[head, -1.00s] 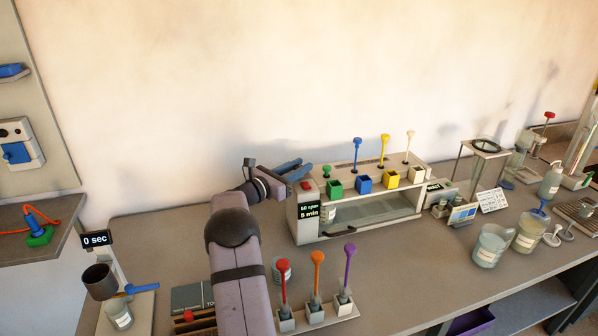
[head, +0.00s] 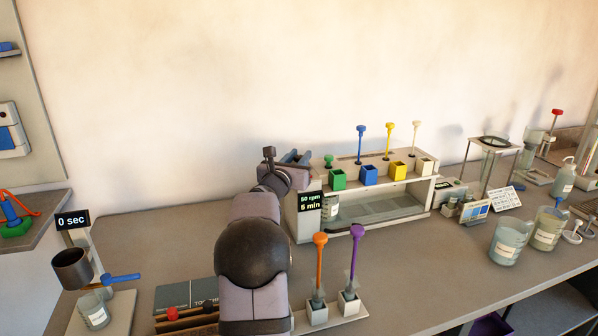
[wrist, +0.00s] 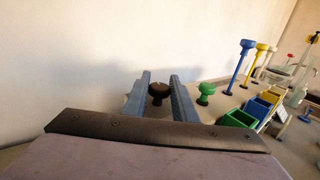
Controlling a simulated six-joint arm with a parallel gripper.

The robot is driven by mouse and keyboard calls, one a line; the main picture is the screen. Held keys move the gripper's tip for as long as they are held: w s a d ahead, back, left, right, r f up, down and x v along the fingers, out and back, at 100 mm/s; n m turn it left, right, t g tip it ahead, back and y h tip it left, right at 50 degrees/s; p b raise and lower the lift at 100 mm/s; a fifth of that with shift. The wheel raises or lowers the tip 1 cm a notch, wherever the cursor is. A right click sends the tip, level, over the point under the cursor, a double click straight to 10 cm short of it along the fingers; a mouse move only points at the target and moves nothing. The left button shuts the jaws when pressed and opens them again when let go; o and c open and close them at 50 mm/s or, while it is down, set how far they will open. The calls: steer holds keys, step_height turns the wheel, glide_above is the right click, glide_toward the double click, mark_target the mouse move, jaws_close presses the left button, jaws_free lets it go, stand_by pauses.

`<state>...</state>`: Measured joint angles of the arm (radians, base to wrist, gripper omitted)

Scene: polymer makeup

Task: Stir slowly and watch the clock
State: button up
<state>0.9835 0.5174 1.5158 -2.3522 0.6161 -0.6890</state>
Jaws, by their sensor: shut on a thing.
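My gripper (head: 297,156) is over the left end of the long pale bench unit (head: 375,228). In the wrist view its two blue-grey fingers stand on either side of a dark round knob (wrist: 159,91), and it is shut on this knob. The unit's front display (head: 310,202) reads "50 rpm" and "5 min". A jar (head: 332,207) sits inside the unit at its left end. Another display (head: 73,220), at far left, reads "0 sec" above a dark cup (head: 72,269) and a small beaker (head: 95,311). My arm hides part of the unit's left end.
Green (head: 338,180), blue (head: 368,175), yellow (head: 397,171) and white (head: 425,167) holders line the unit's top, with upright coloured tools behind. Orange (head: 320,265) and purple (head: 354,260) tools stand in front. Beakers (head: 510,240) stand at right.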

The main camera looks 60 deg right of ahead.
mark_target(298, 159)
steer(key=shift+n+t+b, duration=0.3)
steer(key=shift+t+b, duration=0.3)
steer(key=shift+b, duration=0.2)
steer(key=o, duration=1)
steer(key=shift+b+v, duration=1.05)
steer(key=shift+v, duration=2.65)
steer(key=shift+r, duration=0.15)
